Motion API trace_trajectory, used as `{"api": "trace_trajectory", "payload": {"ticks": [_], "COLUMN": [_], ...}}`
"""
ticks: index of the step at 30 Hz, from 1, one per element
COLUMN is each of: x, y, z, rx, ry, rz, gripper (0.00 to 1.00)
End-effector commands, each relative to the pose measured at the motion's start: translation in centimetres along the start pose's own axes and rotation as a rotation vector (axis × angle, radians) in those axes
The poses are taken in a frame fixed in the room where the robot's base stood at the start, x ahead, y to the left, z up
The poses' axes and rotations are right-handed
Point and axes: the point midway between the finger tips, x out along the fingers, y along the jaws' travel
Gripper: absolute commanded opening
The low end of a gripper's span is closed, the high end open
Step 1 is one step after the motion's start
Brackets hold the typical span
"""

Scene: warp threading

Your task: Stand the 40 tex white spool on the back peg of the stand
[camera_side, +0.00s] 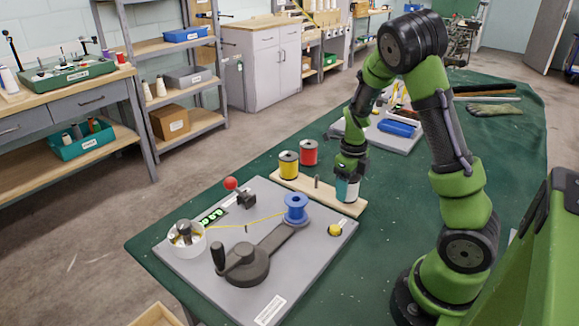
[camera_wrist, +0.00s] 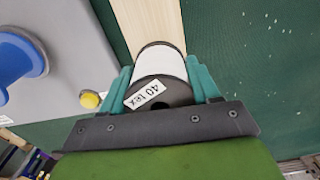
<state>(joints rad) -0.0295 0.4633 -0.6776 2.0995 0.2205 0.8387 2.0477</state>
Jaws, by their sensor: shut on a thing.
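The white spool (camera_side: 347,190) is between the teal fingers of my gripper (camera_side: 349,176), over the right end of the wooden stand (camera_side: 283,183). In the wrist view, the spool (camera_wrist: 160,64) carries a "40 tex" label, and a finger of my gripper (camera_wrist: 161,80) presses each side of it. I cannot tell whether its base touches the board. A bare upright peg (camera_side: 317,182) shows on the stand left of the white spool. The yellow spool (camera_side: 289,165) and the red spool (camera_side: 309,152) stand upright at the stand's other end.
The grey winder plate (camera_side: 200,262) lies in front of the stand, with a blue spool (camera_side: 295,208), a crank (camera_side: 232,262), a red-knobbed lever (camera_side: 233,185) and a yellow button (camera_side: 334,230). A blue item (camera_side: 397,127) lies on a tray behind.

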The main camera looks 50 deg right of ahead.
Motion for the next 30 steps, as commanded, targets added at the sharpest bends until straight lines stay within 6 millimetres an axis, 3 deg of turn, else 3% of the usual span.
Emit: {"api": "trace_trajectory", "payload": {"ticks": [30], "x": [1.4], "y": [0.0], "z": [0.0], "rx": [0.0], "ry": [0.0], "rz": [0.0], "gripper": [0.29]}}
